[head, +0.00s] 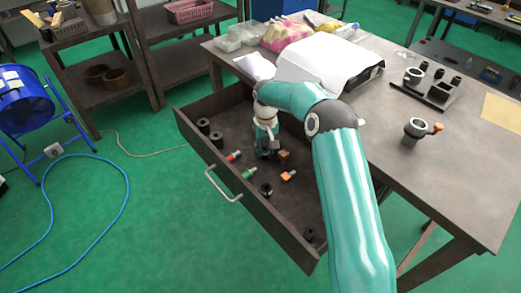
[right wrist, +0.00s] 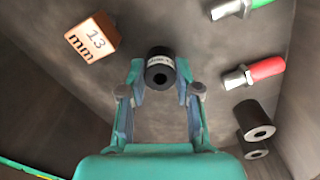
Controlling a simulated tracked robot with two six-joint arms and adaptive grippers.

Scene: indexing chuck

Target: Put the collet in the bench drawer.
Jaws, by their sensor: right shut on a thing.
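The collet, a small black cylinder (right wrist: 160,70) with a bore and a pale printed label, sits between the fingertips of my right gripper (right wrist: 160,78) in the right wrist view. The gripper is shut on it. In the head view my right gripper (head: 267,150) points down inside the open bench drawer (head: 245,204), low over its floor. The collet is hidden or too small to tell there. I cannot tell whether it touches the drawer floor. My left gripper is not in view.
In the drawer lie black cylinders (head: 203,125), a red-ended part (head: 233,156), a green-ended part (head: 249,173), a brown block marked 13 mm (right wrist: 92,37), an orange piece (head: 288,175) and a black ring (head: 266,189). The bench (head: 455,170) carries a chuck (head: 416,128) and a black holder (head: 433,94).

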